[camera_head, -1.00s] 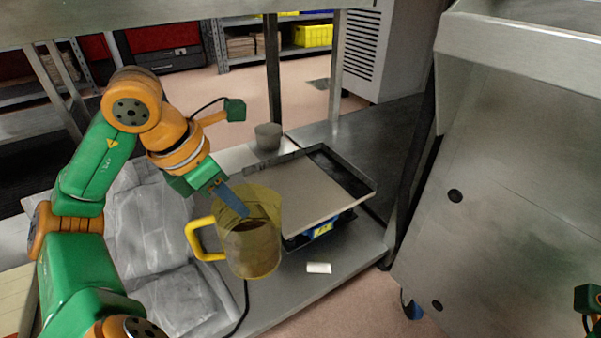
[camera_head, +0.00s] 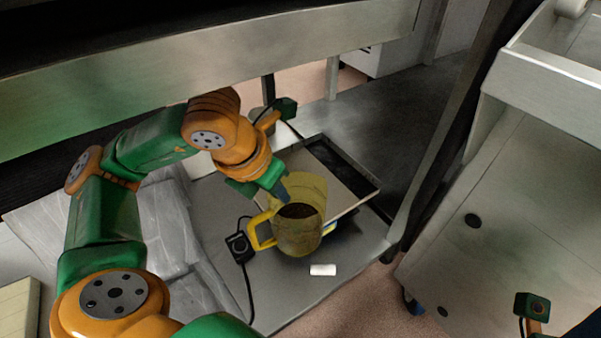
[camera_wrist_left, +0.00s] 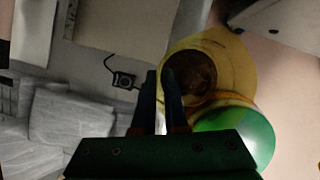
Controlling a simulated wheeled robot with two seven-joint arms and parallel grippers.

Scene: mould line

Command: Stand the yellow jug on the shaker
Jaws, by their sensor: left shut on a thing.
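The yellow jug (camera_head: 299,235) is see-through, with something brown inside and a handle on its left. My left gripper (camera_head: 284,192) is shut on its upper wall near the rim, and the jug looks upright. In the left wrist view the jug (camera_wrist_left: 222,62) is beside the fingers (camera_wrist_left: 167,88). The shaker (camera_head: 345,201), a flat beige plate in a dark frame, is behind and right of the jug. The jug hides its near left corner, and I cannot tell whether the jug overhangs it. My right gripper is not in view; only a piece of that arm shows at lower right.
A black box with a cable (camera_head: 239,247) lies left of the jug. A small white piece (camera_head: 323,270) is near the table's front edge. Wrapped grey packs (camera_head: 165,225) cover the left. A metal beam (camera_head: 210,80) crosses above, and a steel cabinet (camera_head: 490,225) stands right.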

